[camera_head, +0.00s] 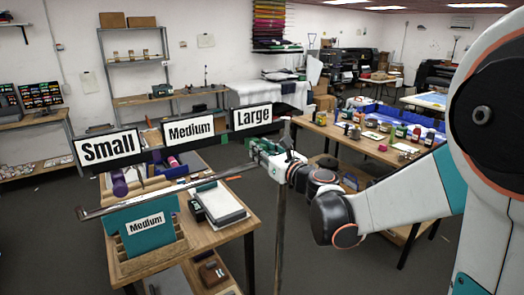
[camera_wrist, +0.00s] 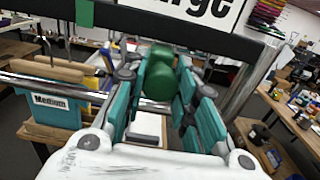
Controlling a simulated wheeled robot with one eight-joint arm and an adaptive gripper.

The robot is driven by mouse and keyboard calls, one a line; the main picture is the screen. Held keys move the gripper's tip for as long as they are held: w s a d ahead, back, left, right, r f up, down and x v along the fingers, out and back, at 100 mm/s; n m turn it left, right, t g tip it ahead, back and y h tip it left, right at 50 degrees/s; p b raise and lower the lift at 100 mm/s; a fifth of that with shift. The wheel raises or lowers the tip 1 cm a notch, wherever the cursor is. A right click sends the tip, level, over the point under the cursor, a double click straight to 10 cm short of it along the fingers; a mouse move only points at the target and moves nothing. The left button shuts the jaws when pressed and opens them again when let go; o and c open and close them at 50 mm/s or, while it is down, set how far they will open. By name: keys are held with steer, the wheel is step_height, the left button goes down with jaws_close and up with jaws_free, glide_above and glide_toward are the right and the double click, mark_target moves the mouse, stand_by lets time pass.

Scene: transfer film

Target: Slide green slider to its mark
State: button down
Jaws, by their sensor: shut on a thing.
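The green slider is a round green knob (camera_wrist: 158,78), seen in the wrist view between my gripper's teal fingers. My gripper (camera_wrist: 155,95) is shut on it. In the head view my gripper (camera_head: 272,152) is at the right end of a metal rail (camera_head: 165,190), below the "Large" sign (camera_head: 252,117), and the fingers mostly hide the knob. A small green mark (camera_head: 224,139) is on the dark bar between the "Medium" sign (camera_head: 190,129) and the "Large" sign. It also shows in the wrist view (camera_wrist: 84,14), left of the knob.
A "Small" sign (camera_head: 108,148) is at the bar's left. A purple knob (camera_head: 119,184) is near the rail's left part. An upright post (camera_head: 279,235) stands below my gripper.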

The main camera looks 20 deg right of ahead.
steer(key=s+a, duration=0.3)
steer(key=a, duration=0.6)
steer(key=shift+b, duration=0.35)
steer(key=c, duration=1.3)
jaws_free()
steer(key=v, duration=1.2)
steer(key=shift+r, duration=0.1)
